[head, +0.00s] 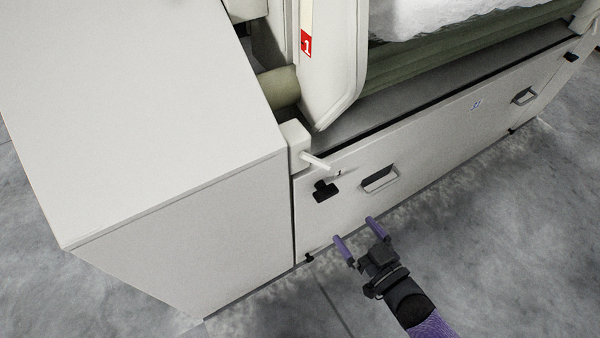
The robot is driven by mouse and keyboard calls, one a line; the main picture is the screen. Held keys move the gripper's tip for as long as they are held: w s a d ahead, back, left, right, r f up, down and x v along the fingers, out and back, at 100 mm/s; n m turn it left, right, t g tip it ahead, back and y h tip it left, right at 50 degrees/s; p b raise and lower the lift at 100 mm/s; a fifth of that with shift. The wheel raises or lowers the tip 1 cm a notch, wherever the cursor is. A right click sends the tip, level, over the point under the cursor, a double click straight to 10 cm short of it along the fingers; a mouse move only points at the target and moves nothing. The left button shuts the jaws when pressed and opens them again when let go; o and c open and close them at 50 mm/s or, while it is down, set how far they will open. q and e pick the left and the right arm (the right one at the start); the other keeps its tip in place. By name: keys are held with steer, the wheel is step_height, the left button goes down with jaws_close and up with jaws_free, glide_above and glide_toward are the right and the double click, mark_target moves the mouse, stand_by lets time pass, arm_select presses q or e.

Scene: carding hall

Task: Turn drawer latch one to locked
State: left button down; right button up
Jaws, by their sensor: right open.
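A black drawer latch (325,190) sits on the left end of the pale drawer front (440,135), beside a small dark mark that may be its number. Its handle looks roughly crosswise, but I cannot read its locked or unlocked state. My right gripper (354,231) has two purple fingers spread apart with nothing between them. In the picture it is below and right of the latch, apart from it and below the left drawer handle. My left gripper is out of view.
A grey pull handle (380,179) is right of the latch, and another (525,96) is farther right. A white lever (316,160) sticks out above the latch. A big white cabinet (170,150) fills the left. Grey floor (510,240) is open at lower right.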

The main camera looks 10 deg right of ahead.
mark_target(329, 196)
steer(key=shift+t+y, duration=0.3)
steer(key=b+x, duration=0.2)
steer(key=x, duration=0.3)
steer(key=b+x, duration=0.2)
steer(key=x, duration=0.3)
steer(key=shift+w+a+r, duration=0.15)
steer(key=shift+w+r, duration=0.05)
steer(key=shift+w, duration=0.2)
steer(key=shift+r, duration=0.15)
steer(key=c, duration=1.1)
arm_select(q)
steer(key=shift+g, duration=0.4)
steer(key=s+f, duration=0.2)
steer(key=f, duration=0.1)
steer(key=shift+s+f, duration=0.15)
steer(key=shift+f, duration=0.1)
